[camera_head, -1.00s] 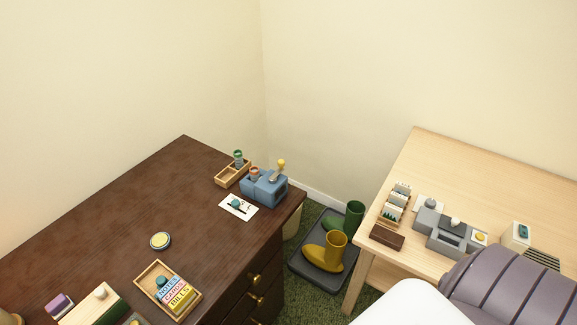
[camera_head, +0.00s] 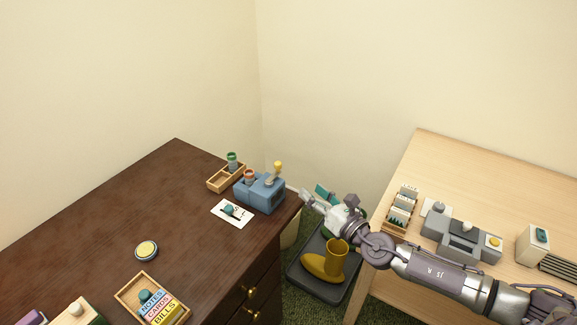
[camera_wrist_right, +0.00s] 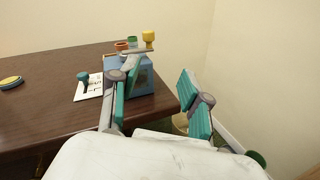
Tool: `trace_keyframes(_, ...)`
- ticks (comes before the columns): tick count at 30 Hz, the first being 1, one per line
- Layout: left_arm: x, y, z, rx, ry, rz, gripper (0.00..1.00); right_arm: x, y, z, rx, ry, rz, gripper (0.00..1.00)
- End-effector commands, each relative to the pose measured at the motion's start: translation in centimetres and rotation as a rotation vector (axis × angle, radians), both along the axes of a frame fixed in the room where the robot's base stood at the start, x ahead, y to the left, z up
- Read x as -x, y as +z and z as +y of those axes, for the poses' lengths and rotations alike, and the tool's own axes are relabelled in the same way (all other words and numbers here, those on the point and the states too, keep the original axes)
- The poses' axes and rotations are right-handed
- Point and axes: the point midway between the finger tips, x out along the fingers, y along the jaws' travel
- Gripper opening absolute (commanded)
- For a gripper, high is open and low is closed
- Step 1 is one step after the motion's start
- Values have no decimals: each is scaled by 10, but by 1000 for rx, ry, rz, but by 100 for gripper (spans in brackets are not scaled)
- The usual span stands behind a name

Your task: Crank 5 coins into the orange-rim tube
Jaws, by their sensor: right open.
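A blue coin machine (camera_head: 258,194) stands near the far right corner of the dark desk. Its crank has a yellow knob (camera_head: 278,166) at the upper right; the knob also shows in the right wrist view (camera_wrist_right: 149,37). An orange-rim tube (camera_head: 249,176) sits at the machine's left side. A green-rim tube (camera_head: 232,160) stands in a wooden tray behind it. My right gripper (camera_head: 313,193) is open and empty, just right of the machine and apart from it. In the right wrist view its fingers (camera_wrist_right: 152,95) are spread, with the machine beyond. My left gripper is not in view.
A white card with a teal-knobbed piece (camera_head: 230,211) lies before the machine. The wooden tray (camera_head: 218,184) is behind.

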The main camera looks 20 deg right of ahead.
Motion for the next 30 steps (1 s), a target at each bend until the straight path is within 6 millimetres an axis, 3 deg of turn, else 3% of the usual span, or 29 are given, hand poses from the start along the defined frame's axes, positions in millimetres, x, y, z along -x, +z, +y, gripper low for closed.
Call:
trace_keyframes(4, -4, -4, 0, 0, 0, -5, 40, 2, 17, 9, 255, 104, -94, 47)
trace_keyframes(10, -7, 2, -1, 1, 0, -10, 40, -11, 22, 17, 297, 120, -112, 47)
trace_keyframes(17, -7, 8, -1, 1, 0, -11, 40, -54, 23, 35, 293, 118, -114, 47)
trace_keyframes(24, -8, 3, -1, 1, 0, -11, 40, -98, 19, 54, 292, 119, -110, 47)
trace_keyframes(30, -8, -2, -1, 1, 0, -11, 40, -119, 19, 62, 293, 118, -109, 47)
